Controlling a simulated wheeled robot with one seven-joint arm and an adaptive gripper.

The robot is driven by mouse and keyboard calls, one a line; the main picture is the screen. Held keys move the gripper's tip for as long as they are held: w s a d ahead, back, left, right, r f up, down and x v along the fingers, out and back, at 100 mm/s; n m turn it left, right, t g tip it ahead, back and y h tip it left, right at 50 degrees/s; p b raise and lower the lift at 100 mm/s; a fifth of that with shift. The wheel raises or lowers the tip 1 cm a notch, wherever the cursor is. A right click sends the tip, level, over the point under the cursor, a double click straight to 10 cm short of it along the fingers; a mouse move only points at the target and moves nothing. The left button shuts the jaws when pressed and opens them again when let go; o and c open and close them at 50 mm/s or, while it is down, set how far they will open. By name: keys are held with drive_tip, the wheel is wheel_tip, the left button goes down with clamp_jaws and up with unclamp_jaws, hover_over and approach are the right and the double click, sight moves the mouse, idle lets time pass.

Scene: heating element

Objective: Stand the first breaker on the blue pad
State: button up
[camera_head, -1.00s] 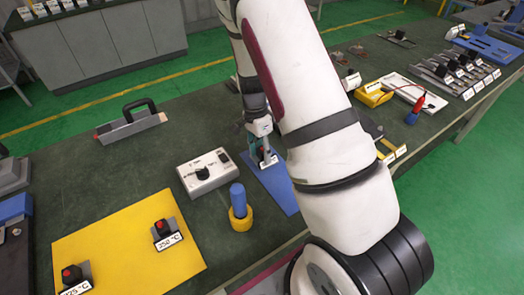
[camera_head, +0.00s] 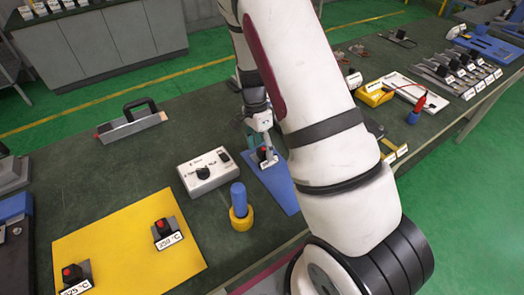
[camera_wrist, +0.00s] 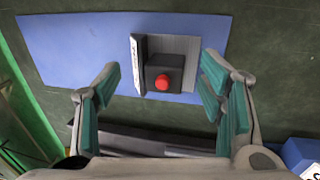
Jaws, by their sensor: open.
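The blue pad (camera_head: 280,186) lies on the dark bench near its front edge, partly hidden by my arm in the head view. It also shows in the wrist view (camera_wrist: 75,45). A breaker (camera_wrist: 165,65), a dark block with a red button on a grey plate with a white label, stands on the pad; it also shows in the head view (camera_head: 265,156). My gripper (camera_wrist: 163,90) is open, its teal-padded fingers apart on both sides of the breaker and not touching it. In the head view my gripper (camera_head: 262,138) is just above the breaker.
A yellow pad (camera_head: 120,240) at the lower left holds two similar labelled breakers. A grey control box (camera_head: 205,172) and a blue cylinder in a yellow ring (camera_head: 239,205) stand left of the blue pad. Tools and labelled parts lie to the right.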

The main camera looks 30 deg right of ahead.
drive_tip(key=s+a+r+n+t, duration=0.1)
drive_tip(key=a+r+n, duration=0.1)
drive_tip(key=r, duration=0.8)
drive_tip(key=a+r+n+t, duration=0.1)
drive_tip(key=a+r+n, duration=0.1)
drive_tip(key=r, duration=0.7)
drive_tip(key=s+a+r+n+t, duration=0.2)
drive_tip(key=s+a+r+n, duration=0.2)
drive_tip(key=s, duration=0.5)
drive_tip(key=s+a+r+n+t, duration=0.3)
drive_tip(key=s+a+r+n, duration=0.1)
drive_tip(key=s+r+n, duration=0.4)
drive_tip(key=shift+s+r+n+b, duration=0.35)
drive_tip(key=shift+s+n, duration=0.2)
drive_tip(key=shift+n, duration=0.45)
